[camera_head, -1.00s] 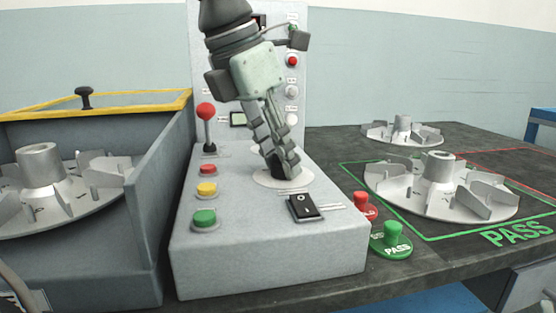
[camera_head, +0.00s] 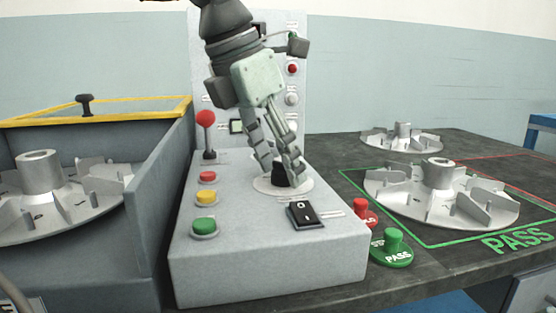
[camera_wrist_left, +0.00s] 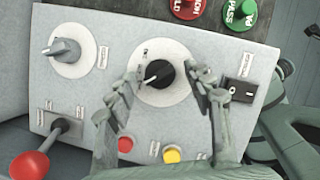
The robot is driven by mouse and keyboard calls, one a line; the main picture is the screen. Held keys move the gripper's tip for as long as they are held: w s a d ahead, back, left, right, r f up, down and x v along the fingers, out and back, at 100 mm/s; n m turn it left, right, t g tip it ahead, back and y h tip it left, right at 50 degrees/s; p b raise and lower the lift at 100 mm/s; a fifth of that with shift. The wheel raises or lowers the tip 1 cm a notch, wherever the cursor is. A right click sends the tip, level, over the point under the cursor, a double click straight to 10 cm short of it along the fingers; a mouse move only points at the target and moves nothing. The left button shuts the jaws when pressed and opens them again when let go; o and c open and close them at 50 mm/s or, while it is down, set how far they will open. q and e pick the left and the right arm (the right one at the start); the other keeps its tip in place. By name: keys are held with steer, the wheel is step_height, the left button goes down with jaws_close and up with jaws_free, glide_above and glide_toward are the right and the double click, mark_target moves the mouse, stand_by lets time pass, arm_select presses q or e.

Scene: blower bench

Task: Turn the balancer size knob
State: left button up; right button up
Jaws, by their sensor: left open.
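The black knob (camera_head: 281,174) sits on a round pale dial plate (camera_head: 262,186) on top of the grey control box (camera_head: 268,256). In the left wrist view the knob (camera_wrist_left: 158,73) shows a white pointer line aimed to the lower left. My left gripper (camera_head: 282,178) is open and reaches down from above. Its two fingers stand on either side of the knob, with visible gaps between them and it in the wrist view. A second, grey knob (camera_wrist_left: 66,49) on its own dial shows in the wrist view. The label text is too small to tell which is the size knob. My right gripper is not in view.
A red-ball lever (camera_head: 206,120), red (camera_head: 207,177), yellow (camera_head: 207,195) and green (camera_head: 204,226) buttons and a black rocker switch (camera_head: 305,214) stand close around the knob. Finned impellers (camera_head: 440,194) lie on the bench at right, near a green PASS stamp (camera_head: 392,246).

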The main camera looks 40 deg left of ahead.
arm_select(q)
steer(key=v, duration=1.2)
